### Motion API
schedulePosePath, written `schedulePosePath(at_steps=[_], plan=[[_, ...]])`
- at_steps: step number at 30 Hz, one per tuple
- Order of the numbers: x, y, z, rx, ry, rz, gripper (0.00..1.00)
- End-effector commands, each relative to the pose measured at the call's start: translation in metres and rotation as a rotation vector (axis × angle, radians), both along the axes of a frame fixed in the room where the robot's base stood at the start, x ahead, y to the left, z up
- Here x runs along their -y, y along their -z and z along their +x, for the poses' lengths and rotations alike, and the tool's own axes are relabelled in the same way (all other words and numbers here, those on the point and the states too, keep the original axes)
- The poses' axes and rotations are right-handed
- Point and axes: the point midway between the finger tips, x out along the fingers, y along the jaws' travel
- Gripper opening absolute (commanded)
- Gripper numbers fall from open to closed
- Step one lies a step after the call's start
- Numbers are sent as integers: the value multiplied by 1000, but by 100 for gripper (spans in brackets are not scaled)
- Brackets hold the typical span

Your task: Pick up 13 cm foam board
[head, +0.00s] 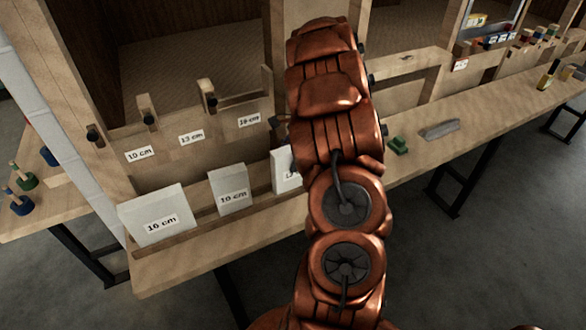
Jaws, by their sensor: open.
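Three white foam boards stand upright in a row in a wooden rack. The left board (156,214) is the largest and reads "16 cm". The middle board (229,188) is smaller and reads "10 cm". The third board (283,168) is partly hidden behind my copper arm; only the start of its label shows, so I cannot read its size. My arm rises through the middle of the view. I cannot make out my gripper's fingers, and I see no board being held.
Behind the boards, a wooden panel (165,158) carries labels "10 cm", "13 cm" and one that seems to read "16 cm", with black knobs above. Right of my arm, the bench holds a green block (398,146) and a grey piece (440,130). Pegs with rings (19,203) stand left.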

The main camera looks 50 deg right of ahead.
Motion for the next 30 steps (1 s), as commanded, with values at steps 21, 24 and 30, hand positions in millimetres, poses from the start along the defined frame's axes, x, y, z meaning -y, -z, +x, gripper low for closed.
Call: schedulePosePath(at_steps=[21, 24, 30], plan=[[0, 5, 0, -1, 0, 0, 64], [0, 5, 0, -1, 0, 0, 53], [0, 5, 0, 0, 0, 0, 32]])
